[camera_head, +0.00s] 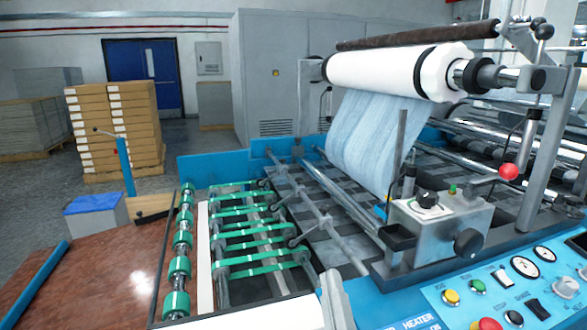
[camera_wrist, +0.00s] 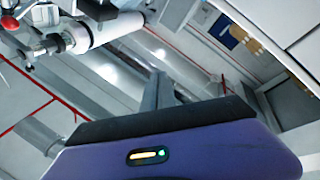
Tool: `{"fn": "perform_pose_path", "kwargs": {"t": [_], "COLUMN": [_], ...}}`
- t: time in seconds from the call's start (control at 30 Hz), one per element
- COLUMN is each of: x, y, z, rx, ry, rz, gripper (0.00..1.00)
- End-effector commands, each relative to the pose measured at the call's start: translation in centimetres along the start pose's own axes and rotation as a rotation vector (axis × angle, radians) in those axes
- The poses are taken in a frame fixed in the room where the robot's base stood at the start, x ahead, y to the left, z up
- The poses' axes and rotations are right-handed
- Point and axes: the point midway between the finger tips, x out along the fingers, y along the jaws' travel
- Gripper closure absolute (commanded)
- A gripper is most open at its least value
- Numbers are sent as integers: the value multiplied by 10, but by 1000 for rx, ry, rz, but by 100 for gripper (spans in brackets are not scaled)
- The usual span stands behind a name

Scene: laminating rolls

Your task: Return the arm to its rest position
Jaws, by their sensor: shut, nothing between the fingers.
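In the wrist view, the purple body of my gripper fills the bottom, with a black band along its top edge and a small lit strip. Its grey fingers (camera_wrist: 164,82) stand above the band, close together, shut with nothing between them. The wrist view is steeply tilted. It shows the white laminating roll (camera_wrist: 92,33) at upper left, apart from the fingers. My gripper does not show in the head view, so its place over the machine cannot be told there.
In the head view, the white roll (camera_head: 385,72) with hanging film (camera_head: 370,140) is mounted on the blue machine. A control box (camera_head: 440,228) with a red-knobbed lever stands at right. Green feed belts (camera_head: 245,228) and a brown table (camera_head: 95,275) lie at left. Stacked boxes (camera_head: 115,130) stand behind.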

Motion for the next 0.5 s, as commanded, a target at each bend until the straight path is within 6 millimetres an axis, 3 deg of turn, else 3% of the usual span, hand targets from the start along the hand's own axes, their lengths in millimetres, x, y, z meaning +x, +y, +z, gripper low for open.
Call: {"fn": "perform_pose_path", "kwargs": {"t": [0.23, 0.5], "x": [-86, -180], "y": [-19, -6], "z": [43, 74], "rx": [245, 498], "ry": [-6, -90], "rz": [-141, -183], "gripper": [100, 100]}}
